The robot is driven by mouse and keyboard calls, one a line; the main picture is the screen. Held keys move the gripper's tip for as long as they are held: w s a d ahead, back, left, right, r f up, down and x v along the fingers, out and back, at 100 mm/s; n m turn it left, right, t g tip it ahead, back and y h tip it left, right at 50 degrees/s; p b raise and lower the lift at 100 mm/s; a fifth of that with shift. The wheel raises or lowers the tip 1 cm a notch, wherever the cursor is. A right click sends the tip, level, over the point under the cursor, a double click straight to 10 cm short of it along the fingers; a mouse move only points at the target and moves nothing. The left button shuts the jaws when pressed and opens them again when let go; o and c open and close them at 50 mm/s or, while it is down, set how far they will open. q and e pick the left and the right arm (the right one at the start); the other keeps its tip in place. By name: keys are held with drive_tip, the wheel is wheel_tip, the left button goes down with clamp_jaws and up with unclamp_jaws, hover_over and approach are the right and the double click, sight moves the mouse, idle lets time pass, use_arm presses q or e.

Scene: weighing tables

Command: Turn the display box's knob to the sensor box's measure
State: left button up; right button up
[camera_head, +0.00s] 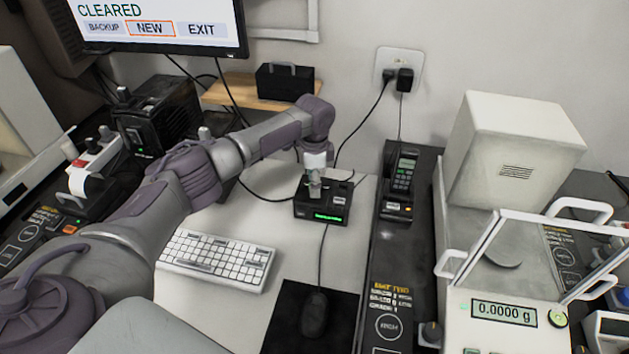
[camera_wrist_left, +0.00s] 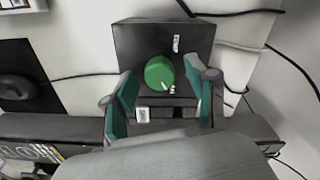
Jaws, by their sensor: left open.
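The display box (camera_head: 322,213) is a small black box on the white desk, with a lit green readout on its front. In the left wrist view the black box (camera_wrist_left: 135,43) carries a round green knob (camera_wrist_left: 160,73) with a white pointer mark. My left gripper (camera_head: 315,188) points down over the box. In the wrist view its open fingers (camera_wrist_left: 158,76) stand on either side of the knob with gaps showing; their height against it is hard to judge. A black box with a handle (camera_head: 285,82) sits on a wooden shelf; I cannot tell whether it is the sensor box.
A keyboard (camera_head: 217,261) and a mouse (camera_head: 314,314) on a black mat lie in front. A handset (camera_head: 400,175) stands right of the display box. A balance (camera_head: 505,315) reading 0.0000 g is at the right. A monitor (camera_head: 160,48) hangs at the upper left. Cables run behind the box.

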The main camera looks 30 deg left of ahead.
use_arm(q)
clamp_jaws()
idle(0.3)
